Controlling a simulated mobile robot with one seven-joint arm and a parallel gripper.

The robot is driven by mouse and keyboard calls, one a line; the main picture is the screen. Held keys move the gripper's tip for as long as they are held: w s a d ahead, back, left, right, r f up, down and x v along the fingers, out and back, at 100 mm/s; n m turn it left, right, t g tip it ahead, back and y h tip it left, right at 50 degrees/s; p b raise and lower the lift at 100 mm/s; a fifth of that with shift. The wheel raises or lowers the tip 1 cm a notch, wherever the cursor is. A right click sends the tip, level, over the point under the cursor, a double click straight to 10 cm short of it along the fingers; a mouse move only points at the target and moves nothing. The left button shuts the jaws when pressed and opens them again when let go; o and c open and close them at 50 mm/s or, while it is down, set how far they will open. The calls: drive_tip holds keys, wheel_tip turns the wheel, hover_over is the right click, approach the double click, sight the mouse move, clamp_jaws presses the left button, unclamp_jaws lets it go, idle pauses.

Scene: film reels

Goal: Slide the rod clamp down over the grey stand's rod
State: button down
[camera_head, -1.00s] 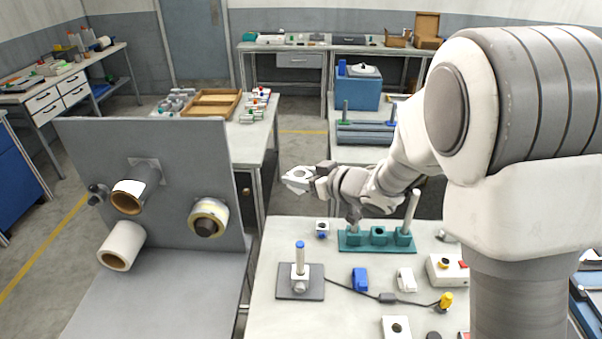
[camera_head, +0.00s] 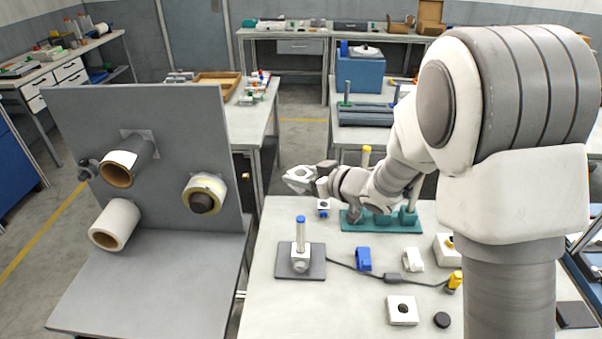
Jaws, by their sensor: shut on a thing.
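The grey stand (camera_head: 313,270) is a flat dark-grey base on the white table, left of centre. Its upright pale rod (camera_head: 301,237) has a blue top, and a white block with a round knob sits around its foot. My gripper (camera_head: 312,176) is shut on a small white piece (camera_head: 298,174), apparently the rod clamp. The gripper and piece show above the rod's blue top in the picture, clear of it. The clamp's hole and its exact alignment with the rod are too small to tell.
A teal stand (camera_head: 351,223) with upright rods stands behind my arm. A small white-and-blue block (camera_head: 323,207) is nearby. Right of the grey stand lie a blue block (camera_head: 363,259), a white one (camera_head: 413,260) and a cable. A grey panel with rolls (camera_head: 70,140) stands left.

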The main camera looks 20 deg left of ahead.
idle(0.3)
drive_tip(key=b, duration=0.4)
hover_over(304, 233)
drive_tip(key=shift+w+a+f, duration=0.1)
drive_tip(key=shift+a+f, duration=0.15)
drive_tip(key=shift+f, duration=1)
drive_tip(key=shift+w+a+f, duration=0.1)
drive_tip(key=shift+a+f, duration=0.1)
drive_tip(key=shift+f, duration=1)
drive_tip(key=shift+f+b, duration=2.05)
drive_tip(key=shift+f, duration=0.45)
drive_tip(key=shift+f, duration=0.15)
drive_tip(key=shift+f+b, duration=2)
drive_tip(key=shift+f, duration=0.4)
drive_tip(key=shift+f+b, duration=2.05)
drive_tip(key=shift+f, duration=0.4)
